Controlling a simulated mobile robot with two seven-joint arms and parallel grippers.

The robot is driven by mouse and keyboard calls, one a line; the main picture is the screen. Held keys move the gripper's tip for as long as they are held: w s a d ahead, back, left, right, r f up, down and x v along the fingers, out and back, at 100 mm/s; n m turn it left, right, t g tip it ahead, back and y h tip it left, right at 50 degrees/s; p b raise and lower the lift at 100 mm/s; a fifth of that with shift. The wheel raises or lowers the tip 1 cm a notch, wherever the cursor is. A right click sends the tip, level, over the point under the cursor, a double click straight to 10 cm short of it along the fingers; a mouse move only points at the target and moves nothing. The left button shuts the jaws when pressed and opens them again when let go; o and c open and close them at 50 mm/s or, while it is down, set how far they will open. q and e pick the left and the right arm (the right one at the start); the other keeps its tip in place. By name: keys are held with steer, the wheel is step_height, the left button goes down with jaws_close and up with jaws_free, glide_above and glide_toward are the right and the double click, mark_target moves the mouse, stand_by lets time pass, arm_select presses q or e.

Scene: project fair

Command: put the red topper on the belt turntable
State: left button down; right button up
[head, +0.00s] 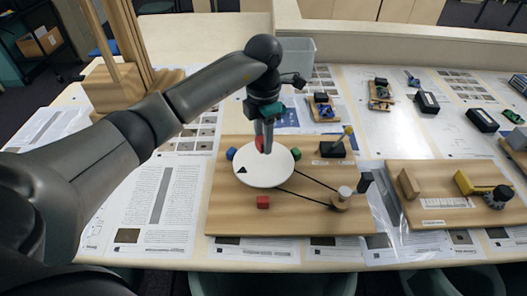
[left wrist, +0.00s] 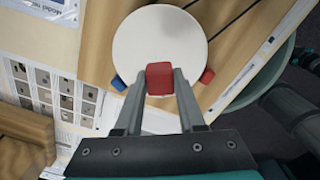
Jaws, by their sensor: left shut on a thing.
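My left gripper (head: 265,147) is shut on the red topper (left wrist: 160,79), a small red block between its fingertips. In the head view the topper (head: 260,142) is partly hidden by the fingers. The belt turntable has a round white disc (head: 262,172) with a black triangle mark, on a wooden board. The disc also shows in the left wrist view (left wrist: 158,38), just beyond the topper. The gripper is over the disc's far part; I cannot tell whether the topper touches it. My right gripper is not in view.
Around the disc are a blue piece (head: 231,153) and another red block (head: 263,202). A belt runs to a small pulley (head: 341,201) at right. A black box with a lever (head: 333,148) stands behind it. A second board (head: 440,214) lies further right.

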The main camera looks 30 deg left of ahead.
mark_target(264, 162)
arm_select(q)
steer(key=shift+f, duration=2.35)
steer(key=shift+f, duration=0.15)
steer(key=c, duration=0.5)
jaws_free()
step_height(264, 162, up, 12)
steer(key=shift+r, duration=0.15)
